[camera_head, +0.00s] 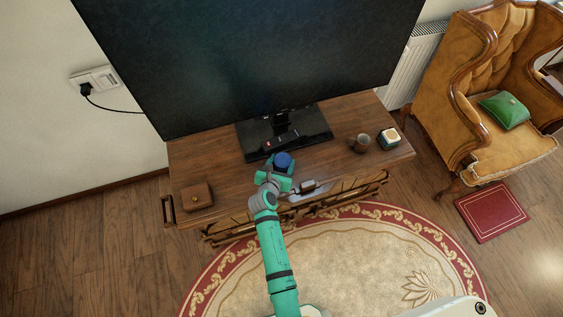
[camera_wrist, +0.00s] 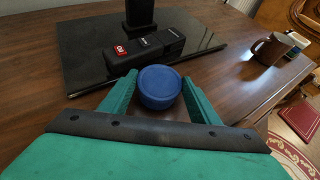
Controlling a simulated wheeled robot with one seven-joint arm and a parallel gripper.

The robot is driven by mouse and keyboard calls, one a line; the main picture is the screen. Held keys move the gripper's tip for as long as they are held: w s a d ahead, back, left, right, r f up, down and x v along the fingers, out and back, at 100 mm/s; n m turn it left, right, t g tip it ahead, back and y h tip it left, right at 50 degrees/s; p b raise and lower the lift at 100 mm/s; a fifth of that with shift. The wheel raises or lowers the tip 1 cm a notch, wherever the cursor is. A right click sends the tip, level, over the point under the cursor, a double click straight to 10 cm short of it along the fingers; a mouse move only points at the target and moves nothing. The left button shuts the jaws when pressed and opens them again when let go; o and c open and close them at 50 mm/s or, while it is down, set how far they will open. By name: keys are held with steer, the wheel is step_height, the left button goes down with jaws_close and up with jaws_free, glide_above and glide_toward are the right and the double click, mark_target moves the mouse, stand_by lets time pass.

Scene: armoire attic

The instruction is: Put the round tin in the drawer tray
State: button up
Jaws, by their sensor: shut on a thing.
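The round tin (camera_head: 283,160) is blue with a flat round lid. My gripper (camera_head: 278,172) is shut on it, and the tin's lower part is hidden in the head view. In the wrist view the tin (camera_wrist: 159,87) sits between the two green fingers of my gripper (camera_wrist: 160,98), over the wooden cabinet top near the TV stand. I cannot tell whether it touches the wood.
A black remote-like object (camera_head: 283,141) lies on the TV's black base (camera_head: 316,123). A brown box (camera_head: 197,196) stands at the cabinet's left end. A mug (camera_head: 361,143) and a small pale-topped item (camera_head: 389,137) stand at the right.

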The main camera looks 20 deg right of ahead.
steer(key=shift+f, duration=0.1)
steer(key=o, duration=0.8)
steer(key=shift+f, duration=0.1)
steer(key=shift+c, duration=0.2)
steer(key=o, duration=0.4)
steer(key=shift+c, duration=0.2)
